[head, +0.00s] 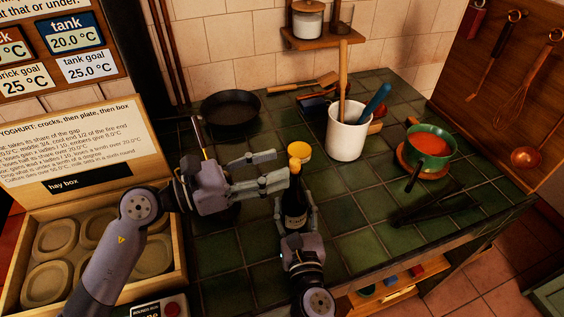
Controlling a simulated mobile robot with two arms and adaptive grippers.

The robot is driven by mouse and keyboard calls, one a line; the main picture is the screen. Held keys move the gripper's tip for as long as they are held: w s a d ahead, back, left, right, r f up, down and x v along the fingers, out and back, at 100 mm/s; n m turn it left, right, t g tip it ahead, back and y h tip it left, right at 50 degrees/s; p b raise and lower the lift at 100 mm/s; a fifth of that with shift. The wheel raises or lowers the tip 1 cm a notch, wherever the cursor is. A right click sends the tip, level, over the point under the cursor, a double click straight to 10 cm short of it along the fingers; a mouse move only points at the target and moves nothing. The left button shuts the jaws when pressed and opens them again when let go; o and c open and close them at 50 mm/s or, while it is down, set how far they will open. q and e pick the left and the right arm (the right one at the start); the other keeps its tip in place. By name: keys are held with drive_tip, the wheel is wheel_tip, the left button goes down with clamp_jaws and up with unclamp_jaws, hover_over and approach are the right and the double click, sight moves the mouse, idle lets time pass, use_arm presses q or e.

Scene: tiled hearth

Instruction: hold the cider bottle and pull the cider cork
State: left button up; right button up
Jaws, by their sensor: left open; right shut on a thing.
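The dark cider bottle (294,196) stands upright near the front of the green tiled hearth, with a pale label on its body. My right gripper (294,212) is shut on the bottle's body from the front. The cider cork (295,165) appears as a small brownish piece at the top of the bottle's neck. My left gripper (281,168) is open, its fingers pointing right, with the tips just left of the neck and cork. I cannot tell whether a fingertip touches the bottle.
A yellow round thing (300,150) is behind the bottle's top. A white utensil crock (347,134), a black pan (230,108) and a green pot (428,147) of orange contents stand farther back. The hay box (172,225) is at left. Tiles right of the bottle are mostly clear.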

use_arm(q)
drive_tip(key=shift+x, duration=1.6)
drive_tip(key=shift+c, duration=0.6)
clamp_jaws()
drive_tip(key=shift+o, duration=0.6)
unclamp_jaws()
drive_tip(key=v, duration=1.2)
